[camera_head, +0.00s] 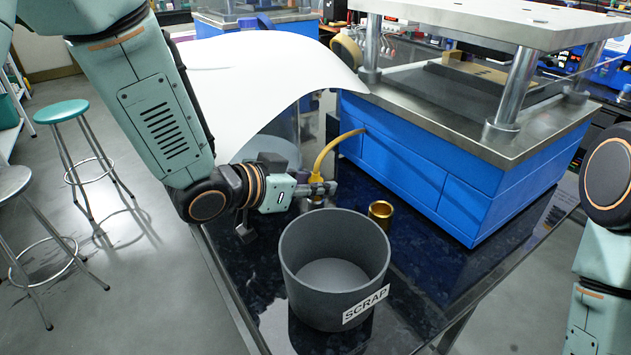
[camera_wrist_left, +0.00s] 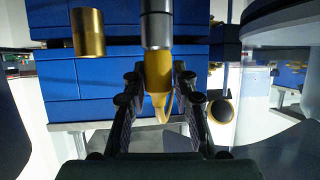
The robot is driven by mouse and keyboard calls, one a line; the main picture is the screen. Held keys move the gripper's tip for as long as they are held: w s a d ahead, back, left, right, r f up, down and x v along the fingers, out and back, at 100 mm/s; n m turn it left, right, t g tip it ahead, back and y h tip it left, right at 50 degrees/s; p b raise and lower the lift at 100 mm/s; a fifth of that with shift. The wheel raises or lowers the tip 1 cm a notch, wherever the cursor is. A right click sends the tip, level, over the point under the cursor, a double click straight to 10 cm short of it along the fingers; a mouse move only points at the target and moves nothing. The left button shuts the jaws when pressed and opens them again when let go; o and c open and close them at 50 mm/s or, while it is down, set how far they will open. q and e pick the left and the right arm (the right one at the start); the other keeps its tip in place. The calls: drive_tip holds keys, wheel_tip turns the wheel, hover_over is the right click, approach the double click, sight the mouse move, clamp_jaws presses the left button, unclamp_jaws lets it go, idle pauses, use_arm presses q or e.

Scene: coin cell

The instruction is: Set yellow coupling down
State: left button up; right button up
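The yellow coupling (camera_head: 316,174) stands upright at my left gripper, with a yellow hose (camera_head: 341,140) curving from it to the blue press base. In the left wrist view, which shows the scene upside down, the yellow coupling (camera_wrist_left: 158,72) meets a silver cylinder (camera_wrist_left: 157,24). In the head view the left gripper (camera_head: 325,188) partly hides the coupling and the silver cylinder. My right gripper is out of view; only part of that arm shows at the right edge.
A grey SCRAP bin (camera_head: 303,283) stands just in front of the left gripper. A brass cylinder (camera_head: 380,211) stands to its right on the dark table (camera_head: 440,265). The blue press base (camera_head: 410,165) fills the back right. A white curved sheet (camera_head: 255,75) lies behind the arm.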

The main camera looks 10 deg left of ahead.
use_arm(q)
drive_tip(key=o, duration=0.3)
drive_tip(key=shift+a, duration=0.2)
drive_tip(key=shift+o, duration=0.2)
drive_tip(key=shift+s+d, duration=0.1)
drive_tip(key=shift+d, duration=0.1)
drive_tip(key=shift+r, duration=0.15)
